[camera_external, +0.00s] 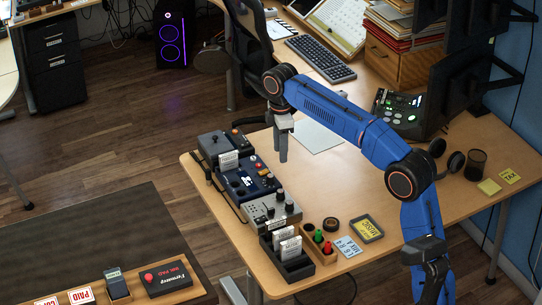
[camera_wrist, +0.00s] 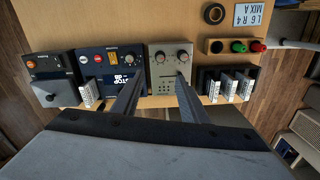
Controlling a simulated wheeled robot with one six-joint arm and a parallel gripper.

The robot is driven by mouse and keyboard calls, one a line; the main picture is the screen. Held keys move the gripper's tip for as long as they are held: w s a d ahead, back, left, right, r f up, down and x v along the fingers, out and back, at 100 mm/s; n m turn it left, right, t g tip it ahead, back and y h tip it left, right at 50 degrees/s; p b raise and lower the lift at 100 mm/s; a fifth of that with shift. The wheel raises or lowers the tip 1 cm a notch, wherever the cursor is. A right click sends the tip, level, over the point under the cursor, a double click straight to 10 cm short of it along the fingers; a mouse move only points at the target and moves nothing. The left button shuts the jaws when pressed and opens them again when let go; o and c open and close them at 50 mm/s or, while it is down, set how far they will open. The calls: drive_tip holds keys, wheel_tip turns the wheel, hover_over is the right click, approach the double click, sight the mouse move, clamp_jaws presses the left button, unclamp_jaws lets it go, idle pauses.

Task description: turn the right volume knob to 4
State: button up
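A beige control box (camera_external: 270,212) stands in the row of devices along the table's left edge. In the wrist view the box (camera_wrist: 158,79) shows two dark round knobs with red marks, a left one (camera_wrist: 160,57) and a right one (camera_wrist: 184,57). Their settings are too small to read. My gripper (camera_external: 282,160) points down above the table, beyond the box and apart from it. In the wrist view my gripper (camera_wrist: 157,80) has its two fingers apart with nothing between them; one fingertip overlaps the box below the right knob.
A white card (camera_wrist: 249,14) reads "L6 R4 MIX A". A navy device (camera_external: 245,181) and a dark device with a lever stand beside the box. A black card holder (camera_external: 296,267) and a wooden tray (camera_external: 326,256) with green and red pieces sit nearer. The table's middle is clear.

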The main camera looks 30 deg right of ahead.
sight(280, 190)
drive_tip(key=f, duration=1.6)
drive_tip(key=shift+s+f, duration=0.2)
drive_tip(key=shift+f, duration=0.05)
clamp_jaws()
